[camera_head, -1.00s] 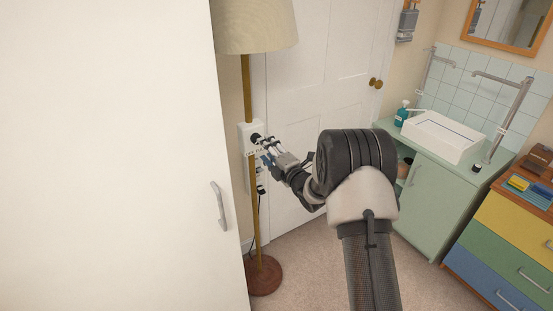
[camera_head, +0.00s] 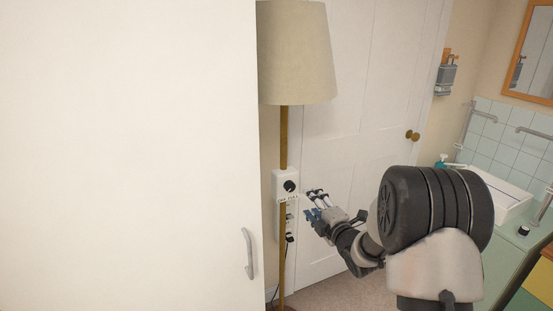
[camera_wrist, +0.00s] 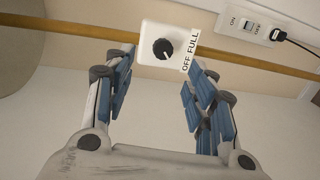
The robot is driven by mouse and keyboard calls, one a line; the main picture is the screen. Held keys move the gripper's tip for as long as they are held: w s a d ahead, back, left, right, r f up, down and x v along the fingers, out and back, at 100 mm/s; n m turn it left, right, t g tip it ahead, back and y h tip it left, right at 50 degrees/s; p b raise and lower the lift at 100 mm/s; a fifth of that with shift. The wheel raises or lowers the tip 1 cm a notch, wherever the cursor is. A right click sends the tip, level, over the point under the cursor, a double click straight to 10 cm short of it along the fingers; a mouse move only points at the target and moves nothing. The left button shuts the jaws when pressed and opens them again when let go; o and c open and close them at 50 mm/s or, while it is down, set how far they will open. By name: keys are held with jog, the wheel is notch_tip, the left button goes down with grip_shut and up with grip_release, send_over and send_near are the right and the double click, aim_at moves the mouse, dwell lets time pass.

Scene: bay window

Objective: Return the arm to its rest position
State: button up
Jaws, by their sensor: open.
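My gripper (camera_head: 312,205) is at the end of my bent arm, in front of the lamp pole and the white door. In the wrist view my gripper (camera_wrist: 160,95) shows two blue-padded fingers spread apart with nothing between them. A white dimmer box (camera_head: 286,186) with a black knob and an OFF/FULL label is just left of the fingertips in the head view. In the wrist view the dimmer box (camera_wrist: 152,50) lies beyond the fingertips, and its knob is apart from the fingers.
A floor lamp shade (camera_head: 296,52) stands over the brass pole (camera_head: 284,138). A tall white cabinet door (camera_head: 130,150) fills the left. A switched socket (camera_wrist: 250,28) with a black plug is on the wall. The white door (camera_head: 345,90), basin (camera_head: 508,205) and grab rails are to the right.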

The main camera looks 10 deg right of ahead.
jog(key=s+d+r+m+g+h, duration=0.1)
jog(key=s+r+m+g+h, duration=0.4)
jog(key=s+r+m, duration=0.7)
jog(key=s+a+f+m+g, duration=0.1)
jog(key=s+m+g, duration=0.1)
jog(key=s, duration=0.9)
jog(key=s+a+f+m+g, duration=0.2)
jog(key=s+m, duration=0.1)
jog(key=s, duration=0.8)
jog(key=s+a+f+m+g+y, duration=0.1)
jog(key=s+a+m+g, duration=0.1)
jog(key=s, duration=0.9)
jog(key=shift+s+f+m+g, duration=0.2)
jog(key=shift+f+m+g, duration=0.1)
jog(key=shift+m, duration=0.5)
jog(key=shift+a, duration=0.1)
